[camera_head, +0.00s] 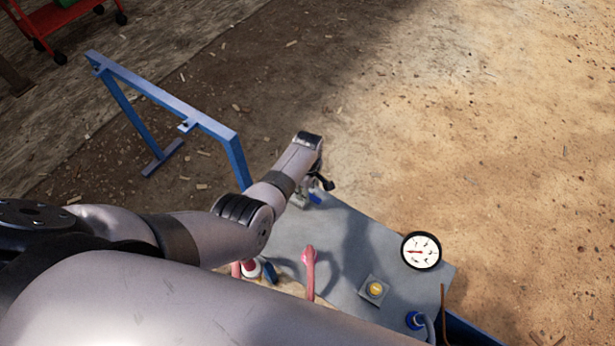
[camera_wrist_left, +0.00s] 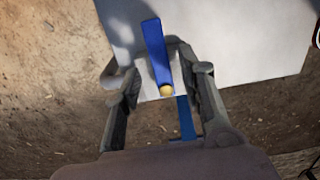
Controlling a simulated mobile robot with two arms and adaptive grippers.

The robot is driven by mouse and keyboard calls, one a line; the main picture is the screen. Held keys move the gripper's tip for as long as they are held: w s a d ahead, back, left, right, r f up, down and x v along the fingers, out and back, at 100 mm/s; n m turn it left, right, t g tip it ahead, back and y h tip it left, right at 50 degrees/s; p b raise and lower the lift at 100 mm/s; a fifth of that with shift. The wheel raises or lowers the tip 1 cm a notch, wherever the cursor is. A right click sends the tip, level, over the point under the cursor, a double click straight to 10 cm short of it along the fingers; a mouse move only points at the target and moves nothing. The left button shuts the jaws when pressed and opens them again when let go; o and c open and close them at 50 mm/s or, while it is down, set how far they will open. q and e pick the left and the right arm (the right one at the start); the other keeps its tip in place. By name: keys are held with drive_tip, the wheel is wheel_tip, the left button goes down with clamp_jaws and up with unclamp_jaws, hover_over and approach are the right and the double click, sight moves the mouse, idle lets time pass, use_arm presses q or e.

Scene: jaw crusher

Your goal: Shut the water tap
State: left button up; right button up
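The water tap's blue lever handle (camera_wrist_left: 158,55) shows in the left wrist view, with a brass-coloured round end (camera_wrist_left: 166,90) at its near end. My left gripper (camera_wrist_left: 157,72) is open, with one finger on each side of the blue handle and gaps visible between. In the head view the left gripper (camera_head: 322,187) is mostly hidden beneath my wrist, at the far edge of the grey panel. A small piece of the blue handle (camera_head: 315,198) shows just below it. I cannot tell whether a finger touches the handle. My right gripper is not in view.
The grey panel (camera_head: 345,240) carries a round gauge (camera_head: 421,251), a yellow button on a box (camera_head: 375,289), a pink hose (camera_head: 310,272) and a blue fitting (camera_head: 415,320). A blue metal frame (camera_head: 165,98) stands behind. A red cart (camera_head: 50,20) is far left. Ground at right is clear.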

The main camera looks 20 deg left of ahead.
use_arm(q)
wheel_tip(320, 180, up, 11)
idle(0.4)
idle(0.5)
